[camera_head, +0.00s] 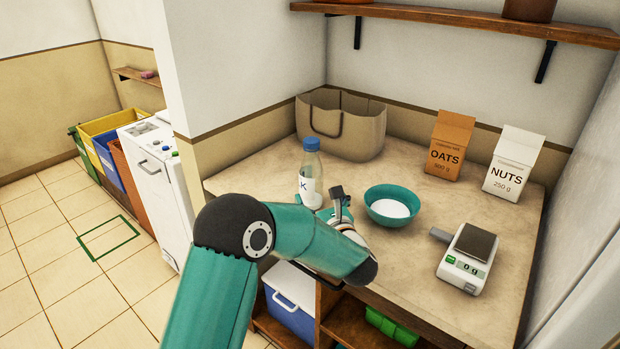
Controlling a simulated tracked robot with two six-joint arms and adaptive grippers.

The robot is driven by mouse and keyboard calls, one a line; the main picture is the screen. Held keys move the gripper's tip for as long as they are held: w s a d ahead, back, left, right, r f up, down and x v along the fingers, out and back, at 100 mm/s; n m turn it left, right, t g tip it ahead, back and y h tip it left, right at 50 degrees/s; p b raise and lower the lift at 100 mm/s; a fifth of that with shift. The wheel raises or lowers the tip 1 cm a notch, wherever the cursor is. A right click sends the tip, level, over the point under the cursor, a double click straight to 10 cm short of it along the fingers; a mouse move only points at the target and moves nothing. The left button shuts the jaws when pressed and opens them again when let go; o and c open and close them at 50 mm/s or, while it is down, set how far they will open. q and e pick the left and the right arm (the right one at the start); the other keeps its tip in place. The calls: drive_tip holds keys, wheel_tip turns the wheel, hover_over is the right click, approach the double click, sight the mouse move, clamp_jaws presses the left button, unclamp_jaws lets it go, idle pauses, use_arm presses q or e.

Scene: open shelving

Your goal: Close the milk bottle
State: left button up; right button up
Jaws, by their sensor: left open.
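The milk bottle (311,178) stands upright on the counter, clear with a white label partly reading "K". A blue cap (312,144) sits on its top; I cannot tell how tightly. My left gripper (341,198) is just right of the bottle's lower part, lower than the cap, with its jaws partly hidden by my own arm. It is open, and I see nothing held in it. My arm covers part of the counter in front of the bottle. My right gripper is not in view.
A teal bowl (392,206) with white contents stands right of my gripper. An oats carton (449,146), a nuts carton (514,164) and a beige bag (345,125) stand behind. A wooden shelf (460,18) hangs above.

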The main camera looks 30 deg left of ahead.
sight(315, 185)
use_arm(q)
drive_tip(key=shift+x, duration=0.85)
drive_tip(key=shift+w+a+r+p, duration=0.15)
drive_tip(key=shift+a+p, duration=0.05)
drive_tip(key=shift+p, duration=0.1)
drive_tip(key=x, duration=0.1)
drive_tip(key=p+x, duration=0.2)
drive_tip(key=x, duration=0.1)
drive_tip(key=shift+w+r, duration=0.1)
drive_tip(key=shift+r, duration=0.2)
drive_tip(key=shift+w+a+f, duration=0.1)
drive_tip(key=shift+w+a, duration=0.1)
drive_tip(key=shift+a, duration=0.05)
drive_tip(key=c, duration=1.5)
drive_tip(key=shift+r, duration=0.25)
